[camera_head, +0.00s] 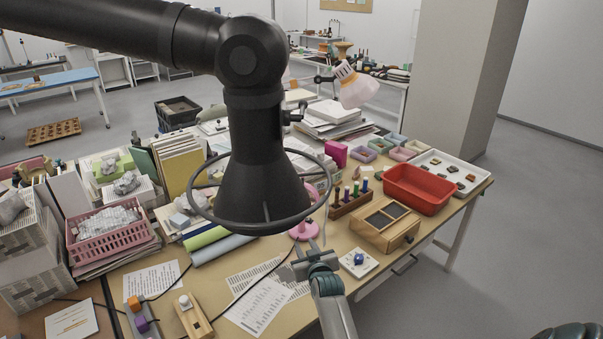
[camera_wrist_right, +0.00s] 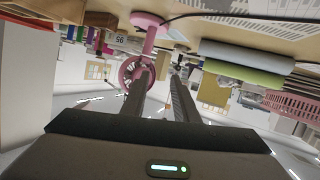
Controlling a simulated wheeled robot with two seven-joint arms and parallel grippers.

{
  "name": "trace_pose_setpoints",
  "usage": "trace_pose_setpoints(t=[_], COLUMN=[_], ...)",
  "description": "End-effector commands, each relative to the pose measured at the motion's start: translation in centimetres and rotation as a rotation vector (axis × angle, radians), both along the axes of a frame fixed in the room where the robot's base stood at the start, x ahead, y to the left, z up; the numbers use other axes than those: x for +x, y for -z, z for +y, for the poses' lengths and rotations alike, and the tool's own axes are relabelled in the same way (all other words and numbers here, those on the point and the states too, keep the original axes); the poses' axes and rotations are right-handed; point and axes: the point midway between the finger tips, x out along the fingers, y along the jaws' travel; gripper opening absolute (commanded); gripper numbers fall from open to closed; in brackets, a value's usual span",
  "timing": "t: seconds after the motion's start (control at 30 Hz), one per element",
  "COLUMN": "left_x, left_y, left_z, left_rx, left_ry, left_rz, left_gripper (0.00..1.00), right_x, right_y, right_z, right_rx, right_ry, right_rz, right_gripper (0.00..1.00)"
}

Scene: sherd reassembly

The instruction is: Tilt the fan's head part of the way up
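A pink desk fan stands on the table. In the head view its round pink base (camera_head: 304,230) shows, but a black hood hides most of the rest. In the right wrist view, which is upside down, its base (camera_wrist_right: 149,19) is at the top and its round caged head (camera_wrist_right: 130,73) hangs lower, left of centre. My right gripper (camera_head: 316,246) is in front of the fan in the head view. In its wrist view the two fingers (camera_wrist_right: 163,72) are apart with nothing seen between them. The left finger overlaps the fan head's edge; contact cannot be told. My left gripper is not in view.
The black hood (camera_head: 262,185) with a wide ring hangs over the table. A wooden box (camera_head: 385,228), a red tub (camera_head: 417,188) and a white tile with a blue knob (camera_head: 358,262) are to the right. Rolled sheets (camera_head: 215,245) and papers (camera_head: 262,305) lie left.

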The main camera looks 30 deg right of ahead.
Motion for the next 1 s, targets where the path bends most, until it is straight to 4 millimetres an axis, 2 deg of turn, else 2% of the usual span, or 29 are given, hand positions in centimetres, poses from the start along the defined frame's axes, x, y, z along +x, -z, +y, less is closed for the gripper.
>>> trace_pose_setpoints(t=[0.03,0.1,0.2,0.33,0.5,1.0], left_x=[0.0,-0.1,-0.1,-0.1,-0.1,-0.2], left_y=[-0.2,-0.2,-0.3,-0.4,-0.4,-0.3], left_z=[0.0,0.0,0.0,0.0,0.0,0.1], left_rx=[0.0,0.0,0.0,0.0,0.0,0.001], left_ry=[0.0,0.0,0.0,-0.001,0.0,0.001], left_rz=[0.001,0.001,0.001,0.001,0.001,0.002], left_gripper=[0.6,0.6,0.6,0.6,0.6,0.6], right_x=[2.1,4.2,6.4,8.0,8.6,8.6], right_y=[-2.1,-4.4,-7.3,-9.6,-10.6,-10.6], right_z=[-1.1,-2.6,-4.1,-5.2,-5.7,-5.7], right_rx=[0.003,0.0,-0.003,-0.005,-0.005,-0.006], right_ry=[0.029,0.068,0.116,0.159,0.178,0.179], right_rz=[-0.06,-0.136,-0.223,-0.296,-0.327,-0.328], right_gripper=[0.27,0.27,0.27,0.27,0.27,0.27])
